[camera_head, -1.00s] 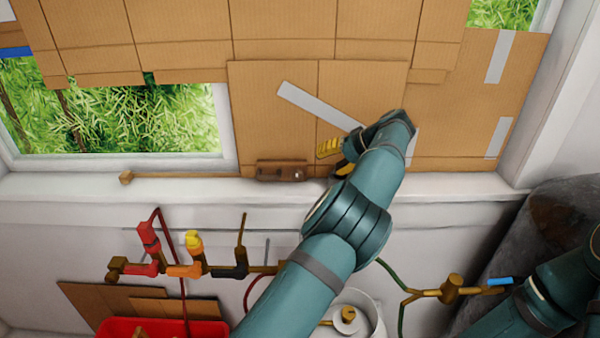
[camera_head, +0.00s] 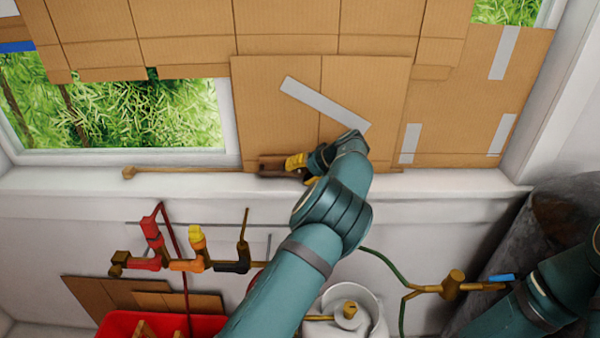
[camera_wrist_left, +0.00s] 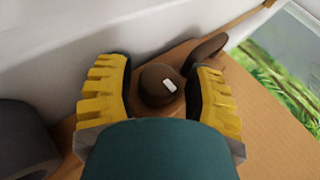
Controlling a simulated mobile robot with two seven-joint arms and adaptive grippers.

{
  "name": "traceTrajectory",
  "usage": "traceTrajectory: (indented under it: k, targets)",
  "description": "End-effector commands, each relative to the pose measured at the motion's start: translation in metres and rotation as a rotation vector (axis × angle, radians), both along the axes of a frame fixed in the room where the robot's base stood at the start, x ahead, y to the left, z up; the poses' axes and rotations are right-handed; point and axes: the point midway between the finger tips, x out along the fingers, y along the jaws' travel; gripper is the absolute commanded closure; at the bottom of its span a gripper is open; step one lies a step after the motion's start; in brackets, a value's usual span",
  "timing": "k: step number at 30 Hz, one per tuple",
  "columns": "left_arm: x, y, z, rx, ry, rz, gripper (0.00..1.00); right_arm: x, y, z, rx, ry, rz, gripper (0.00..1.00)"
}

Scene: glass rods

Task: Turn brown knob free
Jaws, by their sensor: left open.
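The brown knob (camera_wrist_left: 155,92) is round, with a small white mark on its top. In the left wrist view it stands between the two yellow-padded fingers of my left gripper (camera_wrist_left: 158,72), with a gap on either side. The fingers are open and do not visibly close on it. In the head view my left gripper (camera_head: 297,168) is at the brown wooden latch piece (camera_head: 270,166) on the window sill, covering its right part. The knob itself is hidden there. My right arm shows at the lower right, but its gripper is out of view.
Cardboard (camera_head: 270,100) covers much of the window behind the gripper. A thin brown bar (camera_head: 180,174) runs left along the sill (camera_head: 80,183). Below are a pipe with red and yellow valves (camera_head: 195,238), a red bin (camera_head: 190,325) and a white canister (camera_head: 370,322).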

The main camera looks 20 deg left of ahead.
Motion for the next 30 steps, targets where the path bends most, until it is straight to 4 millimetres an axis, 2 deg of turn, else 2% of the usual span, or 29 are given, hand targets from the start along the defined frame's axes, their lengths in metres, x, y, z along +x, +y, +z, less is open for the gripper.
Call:
traceTrajectory:
  k: [4, 5, 6, 9, 17, 30]
  targets:
    - [0.0, 0.0, 0.0, 0.0, 0.0, 0.0, 0.47, 0.0, 0.0, 0.0, 0.0, 0.0, 0.0, 0.53]
    - [0.0, 0.0, 0.0, 0.0, 0.0, 0.0, 0.51, 0.0, 0.0, 0.0, 0.0, 0.0, 0.0, 0.53]
    - [0.0, 0.0, 0.0, 0.0, 0.0, 0.0, 0.65, 0.0, 0.0, 0.0, 0.0, 0.0, 0.0, 0.53]
    - [0.0, 0.0, 0.0, 0.0, 0.0, 0.0, 0.98, 0.0, 0.0, 0.0, 0.0, 0.0, 0.0, 0.53]
    - [0.0, 0.001, 0.0, -0.014, -0.005, 0.001, 0.98, 0.0, 0.0, -0.001, 0.0, 0.0, 0.0, 0.53]
    - [-0.001, 0.002, -0.001, -0.32, -0.091, 0.004, 0.98, 0.0, 0.001, -0.018, -0.002, 0.0, -0.002, 0.53]
